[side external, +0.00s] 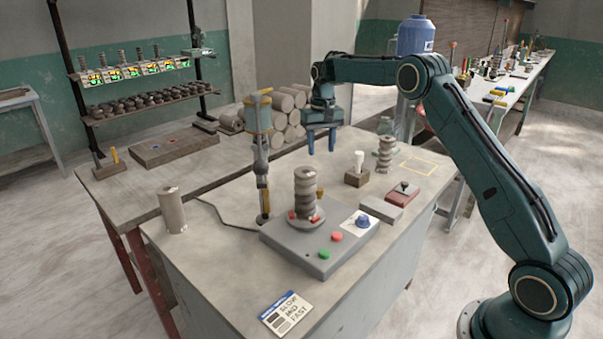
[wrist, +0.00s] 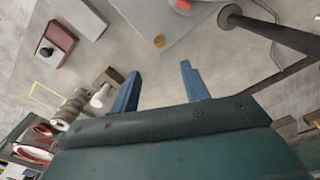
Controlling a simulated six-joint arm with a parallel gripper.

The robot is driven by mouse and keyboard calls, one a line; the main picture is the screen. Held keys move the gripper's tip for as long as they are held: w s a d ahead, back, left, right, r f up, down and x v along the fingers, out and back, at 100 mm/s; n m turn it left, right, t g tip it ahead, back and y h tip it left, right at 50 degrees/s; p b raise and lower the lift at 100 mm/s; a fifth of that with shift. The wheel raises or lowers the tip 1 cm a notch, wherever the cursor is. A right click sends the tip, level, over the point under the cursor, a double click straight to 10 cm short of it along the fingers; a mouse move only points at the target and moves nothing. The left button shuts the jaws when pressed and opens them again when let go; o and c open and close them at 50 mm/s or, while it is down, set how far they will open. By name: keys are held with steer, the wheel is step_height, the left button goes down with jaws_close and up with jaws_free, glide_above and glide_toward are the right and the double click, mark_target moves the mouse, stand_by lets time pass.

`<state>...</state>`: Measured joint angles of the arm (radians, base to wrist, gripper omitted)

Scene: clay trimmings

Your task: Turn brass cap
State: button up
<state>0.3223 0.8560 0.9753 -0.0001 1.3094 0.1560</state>
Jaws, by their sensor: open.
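The brass cap (wrist: 159,41) shows as a small round gold disc at the edge of the grey machine base (wrist: 165,20) in the wrist view. In the side view a small brass piece (side external: 320,193), seemingly the same cap, shows behind the ribbed clay stack (side external: 305,190), which partly hides it. My gripper (side external: 321,149) hangs above and behind it with its blue fingers pointing down, apart and empty. In the wrist view my gripper (wrist: 161,72) has clear space between its fingers, and the cap lies beyond the fingertips, roughly centred between them.
An upright tool post (side external: 262,170) stands left of the cap. Right of it are a wooden block with a white knob (side external: 359,162), a ribbed stack (side external: 385,155) and a red box with a black knob (side external: 402,193). The base carries green and red buttons and a blue knob (side external: 362,221).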

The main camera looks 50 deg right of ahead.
mark_target(320, 189)
steer(key=n, duration=0.3)
steer(key=shift+n, duration=0.3)
steer(key=shift+f, duration=0.15)
steer(key=shift+f, duration=6.8)
steer(key=c, duration=1)
steer(key=shift+m, duration=1.5)
